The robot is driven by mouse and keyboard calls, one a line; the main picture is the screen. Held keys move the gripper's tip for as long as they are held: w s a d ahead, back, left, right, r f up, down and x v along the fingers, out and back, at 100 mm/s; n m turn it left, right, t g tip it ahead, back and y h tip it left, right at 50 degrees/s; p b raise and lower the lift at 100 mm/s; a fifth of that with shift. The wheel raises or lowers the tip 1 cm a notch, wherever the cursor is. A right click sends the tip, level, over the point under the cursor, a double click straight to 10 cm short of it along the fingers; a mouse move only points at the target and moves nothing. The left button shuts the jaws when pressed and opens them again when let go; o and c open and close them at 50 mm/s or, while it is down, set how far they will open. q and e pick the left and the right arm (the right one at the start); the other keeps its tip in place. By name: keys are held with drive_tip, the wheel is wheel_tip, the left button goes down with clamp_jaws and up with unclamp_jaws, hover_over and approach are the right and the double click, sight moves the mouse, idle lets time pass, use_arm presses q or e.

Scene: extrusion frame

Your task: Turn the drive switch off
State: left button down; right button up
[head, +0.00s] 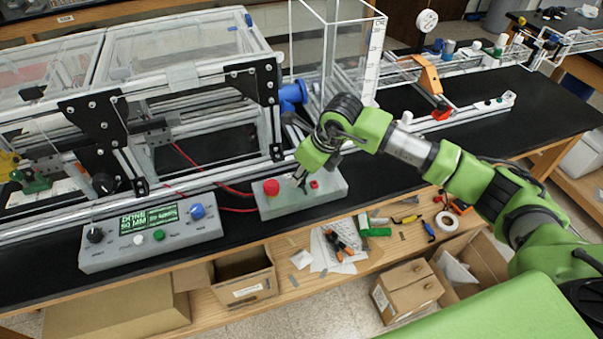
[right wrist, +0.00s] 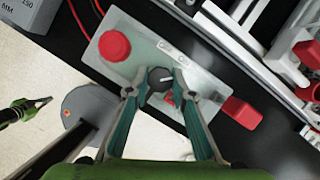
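The drive switch looks to be the dark round knob with a white pointer line (right wrist: 160,80) on the grey control box (head: 332,195). Two small labels, hard to read, are printed beside it. The pointer lies roughly sideways in the right wrist view. My right gripper (right wrist: 157,80) reaches down over the box, its two fingers on either side of the knob, close to it. I cannot tell whether they touch it. In the head view the right gripper (head: 303,178) hides the knob. A green arm end with a dark tip (right wrist: 38,103), likely my left gripper, shows in the right wrist view.
A large red button (head: 271,187) sits left of the knob, and a smaller red part (head: 314,184) sits right of it. A second panel with a green display (head: 150,219) stands left. The metal extrusion frame (head: 215,75) rises behind the boxes. The bench's front edge is close.

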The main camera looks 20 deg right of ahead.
drive_tip(key=shift+c, duration=1.1)
drive_tip(key=shift+f+n+b, duration=0.15)
drive_tip(key=shift+n+b, duration=0.25)
drive_tip(key=shift+b, duration=0.4)
drive_tip(key=n+b, duration=0.2)
drive_tip(key=b, duration=0.1)
drive_tip(key=n+g+y+b, duration=0.1)
drive_tip(key=n+b, duration=0.2)
drive_tip(key=n+g+y+b, duration=0.1)
drive_tip(key=n+b, duration=0.1)
drive_tip(key=shift+w+d+b, duration=0.15)
drive_tip(key=shift+w+b, duration=0.1)
drive_tip(key=shift+b, duration=0.15)
drive_tip(key=n+g+b, duration=0.2)
drive_tip(key=n, duration=0.3)
drive_tip(key=shift+w+b, duration=0.1)
drive_tip(key=shift+b, duration=0.3)
drive_tip(key=shift+r+n+g+b, duration=0.2)
drive_tip(key=shift+n+g+b, duration=0.35)
drive_tip(key=shift+n, duration=0.65)
drive_tip(key=shift+w+n+g+h, duration=0.1)
drive_tip(key=shift+n+g+h, duration=0.3)
drive_tip(key=shift+n, duration=1)
drive_tip(key=o, duration=1.1)
drive_tip(key=shift+g, duration=0.25)
